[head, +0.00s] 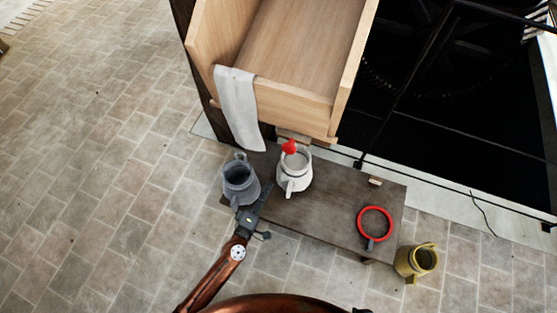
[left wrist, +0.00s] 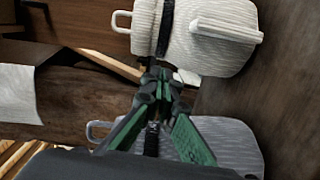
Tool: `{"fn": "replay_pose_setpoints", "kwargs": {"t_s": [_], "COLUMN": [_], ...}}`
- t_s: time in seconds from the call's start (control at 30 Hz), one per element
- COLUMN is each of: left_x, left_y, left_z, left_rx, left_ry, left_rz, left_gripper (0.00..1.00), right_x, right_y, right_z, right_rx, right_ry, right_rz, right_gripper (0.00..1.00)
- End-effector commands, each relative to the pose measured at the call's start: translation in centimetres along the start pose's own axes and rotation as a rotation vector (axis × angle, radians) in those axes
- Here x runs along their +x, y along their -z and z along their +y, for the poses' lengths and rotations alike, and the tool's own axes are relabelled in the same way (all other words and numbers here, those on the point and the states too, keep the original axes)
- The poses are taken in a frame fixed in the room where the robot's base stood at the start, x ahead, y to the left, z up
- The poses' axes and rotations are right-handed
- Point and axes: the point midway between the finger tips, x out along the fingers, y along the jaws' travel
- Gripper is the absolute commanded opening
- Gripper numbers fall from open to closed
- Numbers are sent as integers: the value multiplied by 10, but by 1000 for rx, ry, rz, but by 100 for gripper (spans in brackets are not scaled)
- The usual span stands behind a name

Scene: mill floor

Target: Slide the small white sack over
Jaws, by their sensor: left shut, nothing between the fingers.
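The small white sack (head: 296,174) stands on a dark wooden bench (head: 325,213), below the front of a wooden chute. It looks jug-like, with a handle-like flap towards me. In the left wrist view the white sack (left wrist: 180,38) shows a ribbed surface, a dark band and a loop. My left gripper (head: 264,190) is shut and empty, between the white sack and a grey sack-like vessel (head: 240,178). In the left wrist view its fingertips (left wrist: 160,78) are close to the white sack; contact cannot be told. My right gripper is not in view.
The wooden chute (head: 290,98) has a white cloth (head: 238,105) over its edge. A red item (head: 289,147) is by the white sack. A red ring (head: 361,214) and small block (head: 375,182) lie on the bench's right. An olive jug (head: 404,264) stands beyond its right end.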

Motion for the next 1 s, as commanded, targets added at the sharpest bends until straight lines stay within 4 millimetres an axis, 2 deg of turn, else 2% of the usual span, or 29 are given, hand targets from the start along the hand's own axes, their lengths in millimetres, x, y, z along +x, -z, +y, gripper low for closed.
{"fn": "replay_pose_setpoints", "kwargs": {"t_s": [0.1,0.27,0.7,0.83,1.0], "left_x": [13,28,100,110,114], "left_y": [8,12,18,18,19], "left_z": [-1,0,-1,0,0], "left_rx": [-71,-95,-91,-91,-90], "left_ry": [-14,-17,-15,-15,-15], "left_rz": [54,72,71,71,71], "left_gripper": [0,0,0,0,0], "right_x": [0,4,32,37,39], "right_y": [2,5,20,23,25], "right_z": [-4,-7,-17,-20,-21], "right_rx": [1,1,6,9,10], "right_ry": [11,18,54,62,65], "right_rz": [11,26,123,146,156], "right_gripper": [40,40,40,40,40]}}
